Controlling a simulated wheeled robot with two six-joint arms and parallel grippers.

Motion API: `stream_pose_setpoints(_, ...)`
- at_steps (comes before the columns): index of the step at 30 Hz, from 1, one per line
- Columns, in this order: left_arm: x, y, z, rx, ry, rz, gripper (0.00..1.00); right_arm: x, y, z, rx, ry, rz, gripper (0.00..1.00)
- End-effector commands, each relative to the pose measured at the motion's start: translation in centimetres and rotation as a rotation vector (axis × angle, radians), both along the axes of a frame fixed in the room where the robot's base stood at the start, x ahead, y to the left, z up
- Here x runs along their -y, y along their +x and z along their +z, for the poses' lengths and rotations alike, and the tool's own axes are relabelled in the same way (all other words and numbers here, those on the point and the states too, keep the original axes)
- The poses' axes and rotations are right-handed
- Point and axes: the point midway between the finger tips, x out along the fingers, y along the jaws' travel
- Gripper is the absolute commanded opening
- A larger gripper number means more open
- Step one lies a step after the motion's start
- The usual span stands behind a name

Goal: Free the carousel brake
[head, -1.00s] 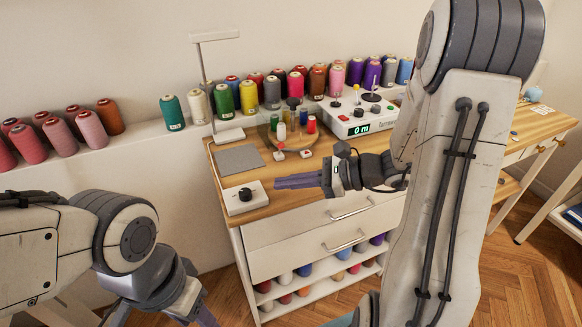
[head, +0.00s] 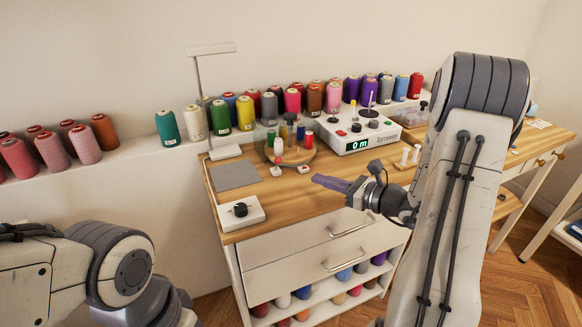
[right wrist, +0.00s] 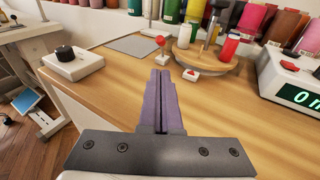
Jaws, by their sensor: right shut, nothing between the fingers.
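The carousel (head: 298,157) is a round wooden disc with small spools on it, near the back of the wooden cabinet top; it also shows in the right wrist view (right wrist: 212,66). In front of it stand a small white base with a red ball-topped lever (right wrist: 160,42) and a white block with a red triangular top (right wrist: 191,74); which one is the brake is not marked. They also show in the head view, the lever (head: 277,163) left of the block (head: 303,169). My right gripper (head: 315,179) is shut and empty above the cabinet top, nearer than both. My left gripper is out of frame.
A white box with a black dial (head: 237,211) sits at the front left corner, near a grey mat (head: 235,176). A white metering unit reading "0 m" (head: 352,133) stands right of the carousel. Thread cones line the shelf behind. The front middle top is bare wood.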

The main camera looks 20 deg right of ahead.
Motion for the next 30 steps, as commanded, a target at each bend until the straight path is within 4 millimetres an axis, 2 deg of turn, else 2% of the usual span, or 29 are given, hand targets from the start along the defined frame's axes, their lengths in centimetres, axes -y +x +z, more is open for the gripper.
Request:
stream_pose_setpoints(1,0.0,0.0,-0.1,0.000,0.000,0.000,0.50,-0.8,1.0,-0.3,-0.001,0.000,0.008,0.00)
stream_pose_setpoints(9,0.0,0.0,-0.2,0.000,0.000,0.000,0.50,-3.6,5.8,-0.9,0.001,-0.001,0.006,0.00)
stream_pose_setpoints(15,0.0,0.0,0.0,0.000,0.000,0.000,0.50,-4.8,8.0,-0.3,0.001,-0.001,0.003,0.00)
stream_pose_setpoints(21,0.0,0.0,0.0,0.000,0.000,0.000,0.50,-5.2,8.8,-0.1,0.000,0.000,0.000,0.00)
stream_pose_setpoints(30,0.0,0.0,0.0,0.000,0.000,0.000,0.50,-5.1,8.7,-0.1,-0.001,0.000,-0.001,0.00)
